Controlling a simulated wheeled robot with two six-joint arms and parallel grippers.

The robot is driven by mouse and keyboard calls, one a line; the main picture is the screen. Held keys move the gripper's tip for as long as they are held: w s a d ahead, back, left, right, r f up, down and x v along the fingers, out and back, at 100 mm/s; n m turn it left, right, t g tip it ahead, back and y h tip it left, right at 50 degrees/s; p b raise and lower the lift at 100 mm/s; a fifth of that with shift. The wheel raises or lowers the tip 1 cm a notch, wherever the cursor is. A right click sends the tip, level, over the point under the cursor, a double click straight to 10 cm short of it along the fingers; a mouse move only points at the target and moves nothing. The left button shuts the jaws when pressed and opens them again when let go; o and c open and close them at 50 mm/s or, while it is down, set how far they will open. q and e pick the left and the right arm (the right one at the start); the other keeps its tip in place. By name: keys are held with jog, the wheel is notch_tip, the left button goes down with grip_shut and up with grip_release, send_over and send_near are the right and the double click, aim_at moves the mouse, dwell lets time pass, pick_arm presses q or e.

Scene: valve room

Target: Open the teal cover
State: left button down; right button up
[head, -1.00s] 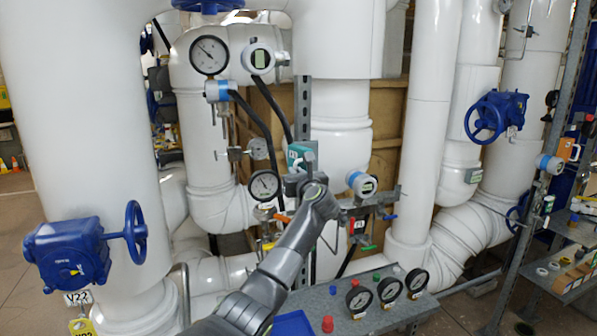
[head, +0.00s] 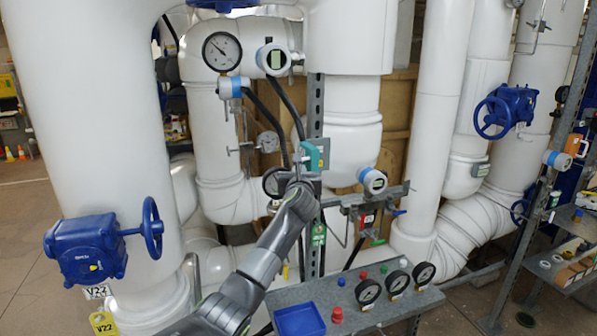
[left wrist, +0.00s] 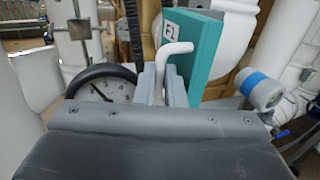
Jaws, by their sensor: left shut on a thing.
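The teal cover (head: 310,157) is on a small box on the grey upright post, in the middle of the head view. It looks turned, its face angled left, with a grey part to its right. In the left wrist view, the teal cover (left wrist: 206,48) stands just beyond the jaws, with a white label. A pale bent handle (left wrist: 168,62) rises between the fingers. My left gripper (head: 303,176) is shut on this handle; its fingers also show in the left wrist view (left wrist: 162,88). How far the cover stands from its box is hard to tell. My right gripper is not in view.
A round gauge (left wrist: 104,86) is close left of the jaws, partly hidden. A blue-and-white transmitter (head: 372,180) and a small valve manifold (head: 365,200) are to the right. A grey bench (head: 345,292) with gauges and a blue tray (head: 299,319) is below.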

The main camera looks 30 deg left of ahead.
pick_arm(q)
jog(key=c, duration=1.9)
grip_release()
jog(key=shift+w+d+r, duration=0.1)
jog(key=shift+r, duration=0.1)
jog(key=o, duration=0.4)
jog(key=shift+w+f, duration=0.15)
jog(key=shift+f, duration=0.05)
jog(key=b+v, duration=0.4)
jog(key=v, duration=1.3)
jog(key=shift+s+d+b, duration=0.15)
jog(key=shift+s+b, duration=0.1)
jog(key=shift+b, duration=0.1)
